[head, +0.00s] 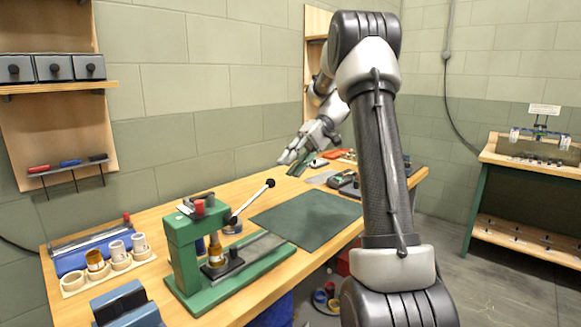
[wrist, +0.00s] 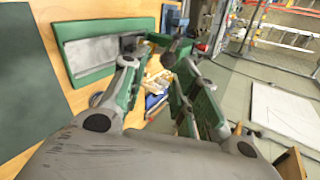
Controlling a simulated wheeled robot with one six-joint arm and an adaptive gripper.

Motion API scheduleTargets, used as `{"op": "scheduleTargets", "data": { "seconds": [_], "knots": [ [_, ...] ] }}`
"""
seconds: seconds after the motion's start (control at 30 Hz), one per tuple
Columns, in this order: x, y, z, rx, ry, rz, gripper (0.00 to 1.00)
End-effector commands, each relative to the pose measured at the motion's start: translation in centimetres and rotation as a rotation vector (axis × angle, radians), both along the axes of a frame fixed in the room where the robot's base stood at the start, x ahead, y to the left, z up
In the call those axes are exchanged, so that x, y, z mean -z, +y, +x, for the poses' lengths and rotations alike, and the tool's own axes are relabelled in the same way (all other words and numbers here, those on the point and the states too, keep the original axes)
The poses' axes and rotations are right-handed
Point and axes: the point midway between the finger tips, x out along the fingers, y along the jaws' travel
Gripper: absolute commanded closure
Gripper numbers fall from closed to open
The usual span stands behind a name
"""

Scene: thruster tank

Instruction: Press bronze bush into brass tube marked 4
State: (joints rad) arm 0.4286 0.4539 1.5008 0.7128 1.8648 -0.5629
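A green lever press (head: 186,255) stands on the near left of the bench, its black-knobbed lever raised to the right. A brass-coloured cylinder (head: 216,250) stands upright under its ram; I cannot tell whether it is the tube, the bush or both. A wooden rack (head: 118,268) at the left holds several short cylinders, one amber (head: 96,261) and others pale. No number 4 is legible. My gripper (head: 299,160) is raised over the far part of the bench, away from press and rack. In the wrist view my gripper (wrist: 158,92) has its fingers apart with nothing held between them.
A dark green mat (head: 306,215) lies clear right of the press. Small tools and a dark device (head: 346,180) lie at the bench's far end. Grey-blue blocks (head: 128,305) sit at the near left edge. A second bench (head: 530,160) stands at the right.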

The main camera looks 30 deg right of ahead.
Motion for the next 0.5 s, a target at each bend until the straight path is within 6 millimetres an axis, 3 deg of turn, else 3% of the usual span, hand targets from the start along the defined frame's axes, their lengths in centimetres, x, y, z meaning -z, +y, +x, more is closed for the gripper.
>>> {"op": "scheduleTargets", "data": {
  "seconds": [0.23,0.33,0.4,0.5],
  "knots": [
    [0.0,0.0,0.0,0.0,0.0,0.0,0.7],
    [-0.2,0.5,0.1,-0.011,-0.004,-0.002,0.88],
    [-1.4,1.4,0.0,-0.029,-0.03,-0.013,1.0],
    [-4.2,3.4,-0.6,-0.07,-0.088,-0.042,1.0]
  ]
}}
